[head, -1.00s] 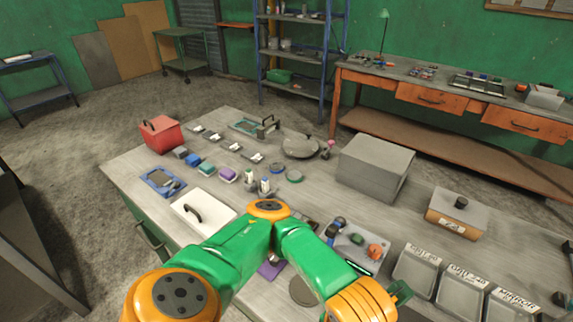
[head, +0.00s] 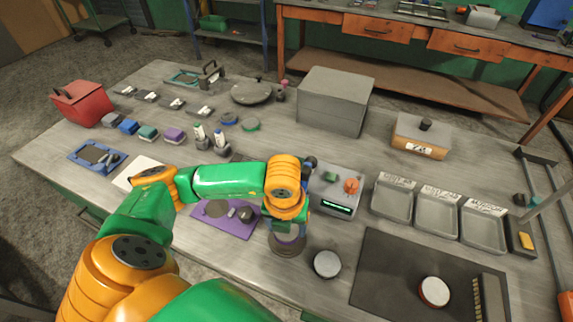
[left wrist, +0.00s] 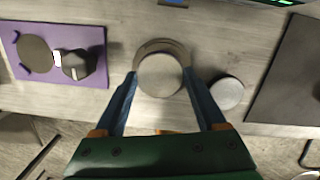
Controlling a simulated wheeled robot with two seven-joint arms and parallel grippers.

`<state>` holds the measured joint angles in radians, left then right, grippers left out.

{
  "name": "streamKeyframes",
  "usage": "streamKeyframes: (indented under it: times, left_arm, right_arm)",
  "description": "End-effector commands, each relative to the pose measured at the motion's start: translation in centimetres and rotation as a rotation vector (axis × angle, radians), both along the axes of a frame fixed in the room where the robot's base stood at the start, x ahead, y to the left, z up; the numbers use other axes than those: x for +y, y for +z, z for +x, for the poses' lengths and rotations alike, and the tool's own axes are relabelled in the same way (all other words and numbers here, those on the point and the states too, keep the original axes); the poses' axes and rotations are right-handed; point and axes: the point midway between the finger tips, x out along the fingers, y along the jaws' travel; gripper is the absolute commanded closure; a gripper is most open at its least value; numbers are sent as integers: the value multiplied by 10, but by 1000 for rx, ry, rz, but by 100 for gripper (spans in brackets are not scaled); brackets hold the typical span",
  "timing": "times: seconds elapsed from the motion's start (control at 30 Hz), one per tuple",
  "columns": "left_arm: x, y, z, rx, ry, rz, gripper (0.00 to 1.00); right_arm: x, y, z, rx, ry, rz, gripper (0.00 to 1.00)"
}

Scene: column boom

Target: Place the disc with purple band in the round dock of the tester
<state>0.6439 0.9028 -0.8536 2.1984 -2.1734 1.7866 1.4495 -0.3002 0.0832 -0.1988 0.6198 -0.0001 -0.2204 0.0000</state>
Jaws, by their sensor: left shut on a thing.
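My left gripper (head: 288,228) is shut on a round grey disc, which shows between its two blue-grey fingers in the left wrist view (left wrist: 160,76). A purplish band shows on the held disc (head: 289,230) in the head view. Directly below or behind it is a wider round grey dock-like plate (head: 286,248), whose rim shows past the disc in the left wrist view (left wrist: 160,45). I cannot tell whether disc and plate touch. The tester (head: 334,199), a grey box with a green display and green and orange knobs, stands just beyond. My right gripper is out of view.
A loose grey disc (head: 327,264) lies right of the gripper. A disc with a red band (head: 434,291) rests on a dark mat (head: 385,268). A purple mat (head: 211,230) with small parts is at the left. Labelled trays (head: 393,205) stand at the right.

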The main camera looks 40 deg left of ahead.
Motion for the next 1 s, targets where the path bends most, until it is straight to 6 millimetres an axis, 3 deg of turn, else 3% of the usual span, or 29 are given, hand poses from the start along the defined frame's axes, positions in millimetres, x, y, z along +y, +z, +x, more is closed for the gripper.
streamKeyframes:
  times: [0.13, 0.43, 0.47, 0.53, 0.57, 0.87, 1.0]
  left_arm:
    - [-1, -18, -2, 5, -3, -2, 100]
    - [-2, -24, -1, 1, -3, -2, 100]
    - [-2, -24, -1, 2, -3, -3, 24]
    - [-2, -23, -1, 2, -3, -3, 5]
    - [-2, -23, -1, 2, -3, -3, 0]
    - [-2, -17, -1, 1, -3, -3, 0]
    - [-4, 9, -3, -4, -7, -5, 0]
  right_arm:
    - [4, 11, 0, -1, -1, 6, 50]
    - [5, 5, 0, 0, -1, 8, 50]
    - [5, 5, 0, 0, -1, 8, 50]
    - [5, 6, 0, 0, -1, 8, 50]
    - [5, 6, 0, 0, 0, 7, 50]
    - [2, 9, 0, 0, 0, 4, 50]
    - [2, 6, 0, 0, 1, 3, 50]
